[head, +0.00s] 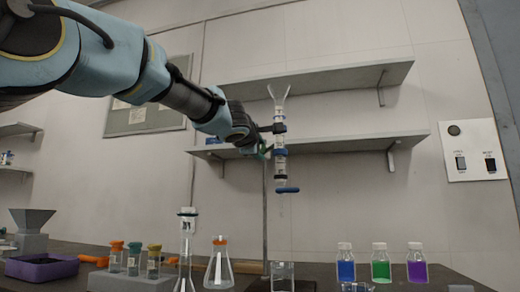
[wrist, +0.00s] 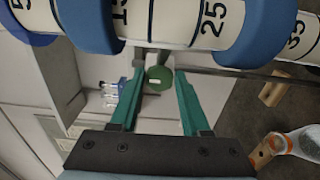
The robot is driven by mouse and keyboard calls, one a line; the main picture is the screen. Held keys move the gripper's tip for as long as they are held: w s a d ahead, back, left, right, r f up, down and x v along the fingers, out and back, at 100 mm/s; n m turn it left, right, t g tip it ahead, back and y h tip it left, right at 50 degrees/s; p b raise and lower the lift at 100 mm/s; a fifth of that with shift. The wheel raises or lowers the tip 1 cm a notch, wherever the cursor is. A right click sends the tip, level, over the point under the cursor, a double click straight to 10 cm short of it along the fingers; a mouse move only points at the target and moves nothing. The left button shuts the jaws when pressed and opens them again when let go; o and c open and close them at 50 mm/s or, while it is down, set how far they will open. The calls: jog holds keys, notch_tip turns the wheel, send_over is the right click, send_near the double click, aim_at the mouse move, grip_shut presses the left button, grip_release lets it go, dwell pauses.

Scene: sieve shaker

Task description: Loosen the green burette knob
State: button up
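The burette (head: 280,168) hangs upright on a stand, with a funnel top and blue and black bands. In the wrist view the burette (wrist: 178,22) crosses the top, its graduations close to the camera. The round green knob (wrist: 159,84) shows near the burette, between the tips of my gripper (wrist: 160,72). The green fingers are open, with a visible gap on each side of the knob, so they do not appear to grip it. In the head view my gripper (head: 264,152) is just left of the burette, and I cannot make out the knob there.
A beaker (head: 282,276) stands below the burette. Flasks (head: 219,264) and a rack of vials (head: 132,284) are to the left. Blue, green and purple bottles (head: 380,268) stand right. Shelves (head: 320,144) are on the wall behind. The stand's rod (head: 264,215) is close to my gripper.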

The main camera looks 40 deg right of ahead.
jog(key=o, duration=0.4)
jog(key=shift+c, duration=0.2)
jog(key=shift+a, duration=0.1)
jog(key=v, duration=1)
jog(key=shift+s+a, duration=0.15)
jog(key=shift+a, duration=0.1)
jog(key=shift+f, duration=0.1)
